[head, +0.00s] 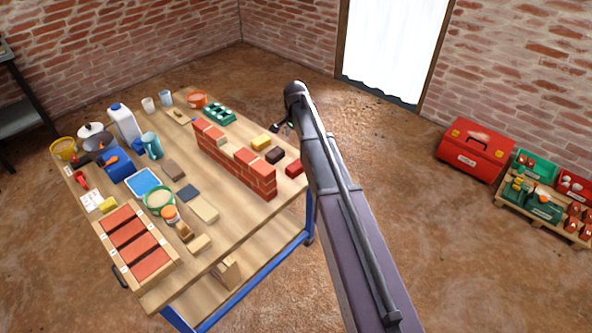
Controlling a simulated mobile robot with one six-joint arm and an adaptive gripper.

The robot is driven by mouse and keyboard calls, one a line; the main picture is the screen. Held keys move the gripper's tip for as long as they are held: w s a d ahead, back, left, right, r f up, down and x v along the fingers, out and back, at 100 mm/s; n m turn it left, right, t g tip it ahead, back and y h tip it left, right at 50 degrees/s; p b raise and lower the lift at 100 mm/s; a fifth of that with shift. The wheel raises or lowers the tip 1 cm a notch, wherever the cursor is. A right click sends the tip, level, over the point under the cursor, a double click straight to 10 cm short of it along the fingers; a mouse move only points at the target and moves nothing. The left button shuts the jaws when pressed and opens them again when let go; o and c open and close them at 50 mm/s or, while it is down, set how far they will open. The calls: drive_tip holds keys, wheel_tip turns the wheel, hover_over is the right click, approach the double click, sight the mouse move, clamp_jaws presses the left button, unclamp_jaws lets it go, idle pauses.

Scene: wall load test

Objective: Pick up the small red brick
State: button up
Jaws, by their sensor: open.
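A small red brick (294,169) lies on the workbench (228,238) near its right edge, to the right of the small brick wall (236,160). A dark brown brick (275,155) and a yellow brick (262,142) lie in a row behind it. My gripper (279,128) is small in the head view, just beyond the row of bricks near the bench's right edge. It is open and apart from the red brick. My forearm comes in from the bottom right and hides the floor just right of the bench.
The low brick wall stands across the bench, left of the bricks. Bottles, cups, trays and tools crowd the bench's left side. A red toolbox (474,151) and a pallet (530,219) of crates stand on the floor at right.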

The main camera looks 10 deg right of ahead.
sight(295, 165)
wheel_tip(295, 165, down, 9)
drive_tip(key=b, duration=0.8)
drive_tip(key=shift+r+b, duration=0.15)
drive_tip(key=shift+b, duration=0.15)
idle(0.4)
drive_tip(key=shift+w+f+b, duration=0.1)
drive_tip(key=shift+f+b, duration=2.5)
drive_tip(key=shift+c, duration=0.2)
drive_tip(key=c, duration=1.2)
drive_tip(key=shift+r, duration=0.2)
wheel_tip(295, 165, up, 4)
drive_tip(key=p, duration=0.4)
drive_tip(key=shift+f, duration=0.15)
drive_tip(key=s+d, duration=0.1)
drive_tip(key=s, duration=0.4)
drive_tip(key=s+d, duration=0.1)
drive_tip(key=s, duration=0.4)
drive_tip(key=s+d+r+p, duration=0.1)
drive_tip(key=s, duration=0.4)
drive_tip(key=shift+s+d, duration=0.3)
drive_tip(key=shift+s, duration=0.05)
